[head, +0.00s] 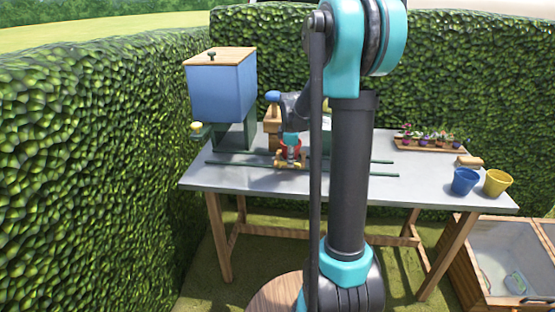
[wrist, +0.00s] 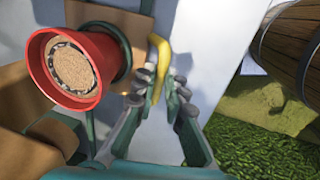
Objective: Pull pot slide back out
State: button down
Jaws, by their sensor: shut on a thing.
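A yellow handle (wrist: 158,58) is beside the pot. My gripper (wrist: 167,88) is shut on this handle, with its fingers on either side of it. In the head view my gripper (head: 290,155) is low over the slide, and my arm hides part of the rails and the table behind them.
A blue hopper (head: 222,92) with a wooden lid stands on a green stand at left. A blue pot (head: 464,181), a yellow pot (head: 497,183) and a tray of flowers (head: 430,149) are at right. Hedges (head: 100,150) border the table at left and behind.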

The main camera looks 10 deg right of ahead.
jog(key=shift+s+d, duration=0.25)
jog(key=shift+d, duration=0.5)
jog(key=shift+s+d, duration=0.2)
jog(key=shift+d, duration=0.55)
jog(key=c, duration=1.6)
grip_release()
jog(key=r, duration=0.4)
jog(key=s+r, duration=0.1)
jog(key=r, duration=0.3)
jog(key=s+r, duration=0.1)
jog(key=r, duration=0.2)
jog(key=shift+a+r, duration=0.35)
jog(key=shift+r, duration=0.05)
jog(key=shift+o, duration=0.2)
